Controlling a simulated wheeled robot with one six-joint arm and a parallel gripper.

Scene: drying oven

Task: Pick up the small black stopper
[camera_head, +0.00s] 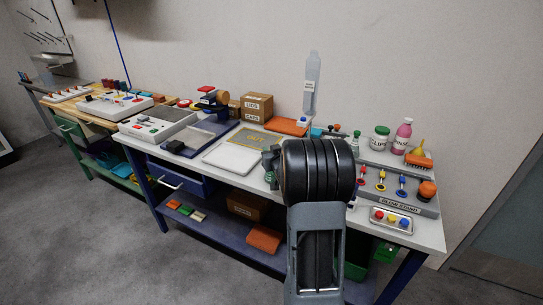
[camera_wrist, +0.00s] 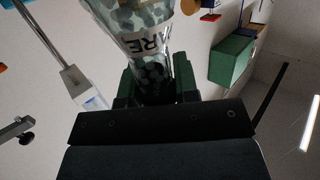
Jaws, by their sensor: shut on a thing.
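My gripper (camera_wrist: 157,88) shows in the wrist view with a green finger on either side of a clear, patterned vessel. It is shut on this clear vessel (camera_wrist: 140,18), which bears a white label ending in "RE". A dark area lies at the vessel's near end between the fingers; I cannot tell whether this is the black stopper. In the head view my gripper (camera_head: 270,163) is over the white bench, mostly hidden behind my dark wrist. I cannot make out the small black stopper in either view.
The white bench (camera_head: 232,157) holds a grey stand (camera_head: 398,203) with coloured pieces at right, and a tray (camera_head: 391,220) in front. Jars and a pink bottle (camera_head: 402,137) stand behind. Cardboard boxes (camera_head: 257,107) are at the back. A green box (camera_wrist: 232,60) shows in the wrist view.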

